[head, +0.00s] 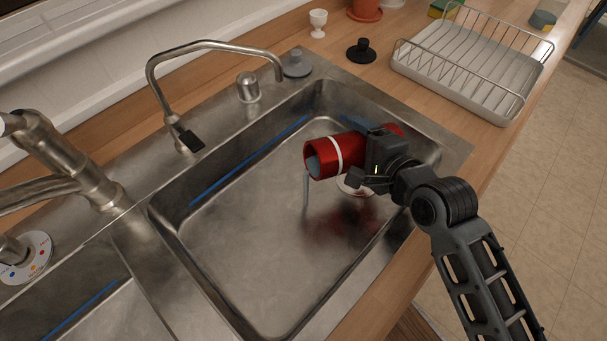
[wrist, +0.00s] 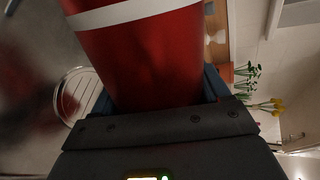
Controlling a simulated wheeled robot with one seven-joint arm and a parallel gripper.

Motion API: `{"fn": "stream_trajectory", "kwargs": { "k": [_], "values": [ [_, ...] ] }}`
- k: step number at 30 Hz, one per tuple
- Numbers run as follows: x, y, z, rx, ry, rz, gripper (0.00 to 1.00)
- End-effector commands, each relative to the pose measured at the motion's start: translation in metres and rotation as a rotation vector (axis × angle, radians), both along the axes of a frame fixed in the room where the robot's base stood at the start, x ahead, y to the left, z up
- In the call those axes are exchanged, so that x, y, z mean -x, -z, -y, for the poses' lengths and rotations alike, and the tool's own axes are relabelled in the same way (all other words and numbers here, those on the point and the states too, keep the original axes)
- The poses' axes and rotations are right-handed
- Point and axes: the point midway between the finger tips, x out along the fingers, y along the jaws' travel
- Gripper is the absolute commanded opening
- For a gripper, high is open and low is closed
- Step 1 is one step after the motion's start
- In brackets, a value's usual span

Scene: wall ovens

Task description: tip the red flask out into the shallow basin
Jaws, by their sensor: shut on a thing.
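The red flask (head: 320,158) has a white band and lies tilted onto its side above the shallow basin (head: 250,220). Its open mouth faces left and slightly down, and a thin greyish stream (head: 306,190) falls from the mouth toward the basin floor. My gripper (head: 372,150) is shut around the flask's body at the right part of the basin. In the wrist view the flask (wrist: 145,55) fills the space between the fingers. A round drain (head: 352,186) shows partly beneath the flask, with a dark reddish reflection on the steel.
A tall faucet (head: 215,45) stands behind the basin, and a second faucet (head: 75,165) is at the left. A dish rack (head: 470,70) sits on the counter at the upper right. A black stopper (head: 361,52) and a white egg cup (head: 318,22) stand behind the basin.

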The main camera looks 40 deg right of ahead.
Motion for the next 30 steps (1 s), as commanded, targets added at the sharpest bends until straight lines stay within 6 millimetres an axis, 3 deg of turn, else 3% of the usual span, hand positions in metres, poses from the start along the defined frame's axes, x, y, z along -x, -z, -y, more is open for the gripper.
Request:
{"fn": "stream_trajectory", "kwargs": {
  "k": [30],
  "values": [
    [-0.001,-0.013,-0.002,0.105,-0.001,-0.020,0.24]
  ]
}}
